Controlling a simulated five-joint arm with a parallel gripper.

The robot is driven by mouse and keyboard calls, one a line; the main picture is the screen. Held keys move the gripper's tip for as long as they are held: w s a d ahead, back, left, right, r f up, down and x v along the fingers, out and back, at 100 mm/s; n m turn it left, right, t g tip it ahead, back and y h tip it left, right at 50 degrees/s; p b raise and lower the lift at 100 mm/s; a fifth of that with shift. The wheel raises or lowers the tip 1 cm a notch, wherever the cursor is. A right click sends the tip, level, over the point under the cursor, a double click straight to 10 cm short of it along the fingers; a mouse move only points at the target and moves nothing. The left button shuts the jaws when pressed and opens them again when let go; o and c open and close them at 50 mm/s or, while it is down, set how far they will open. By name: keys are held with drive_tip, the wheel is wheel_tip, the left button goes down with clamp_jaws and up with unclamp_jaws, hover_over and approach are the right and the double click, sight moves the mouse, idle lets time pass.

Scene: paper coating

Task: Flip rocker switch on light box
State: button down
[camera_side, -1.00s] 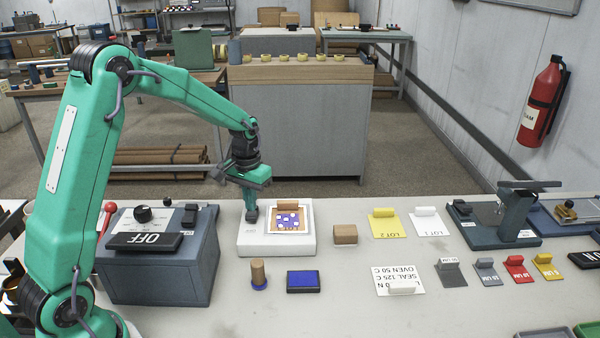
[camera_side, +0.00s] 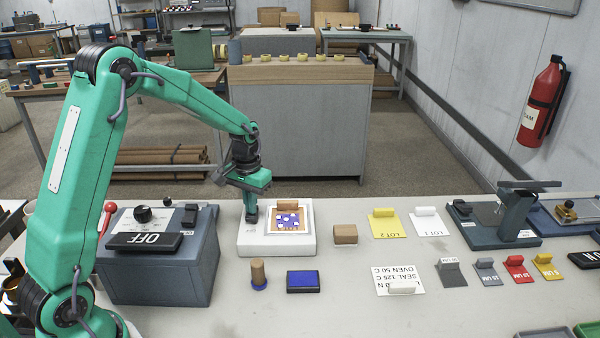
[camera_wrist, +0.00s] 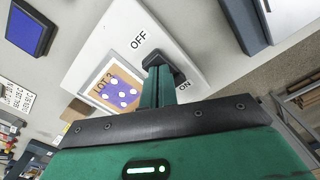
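The light box (camera_side: 305,246) is a low white box in the middle of the bench. In the wrist view, its white top (camera_wrist: 200,55) carries the words OFF and ON, with a dark rocker switch (camera_wrist: 178,70) between them. My gripper (camera_side: 251,214) points down at the left part of the box. Its green fingers look shut together and empty, with their tips at the switch. They cover much of it, so its tilt and any contact are unclear.
A blue-grey box with an OFF plate (camera_side: 160,275) stands close on the left. A brown block (camera_side: 345,234), a round stamp (camera_side: 258,275) and a blue ink pad (camera_side: 303,282) lie nearby. Yellow and white cards lie to the right. The bench's front middle is mostly clear.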

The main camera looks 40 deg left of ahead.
drive_tip(key=shift+f, duration=0.25)
drive_tip(key=shift+r, duration=0.15)
drive_tip(key=shift+r, duration=3.4)
drive_tip(key=s+d+r+m+t, duration=0.1)
drive_tip(key=s+d+r+t, duration=0.2)
drive_tip(key=s+d+r, duration=0.5)
drive_tip(key=s+d+r+m+t, duration=0.2)
drive_tip(key=s+r, duration=0.1)
drive_tip(key=s, duration=1.1)
drive_tip(key=shift+s+t, duration=0.3)
drive_tip(key=shift+w+r, duration=0.1)
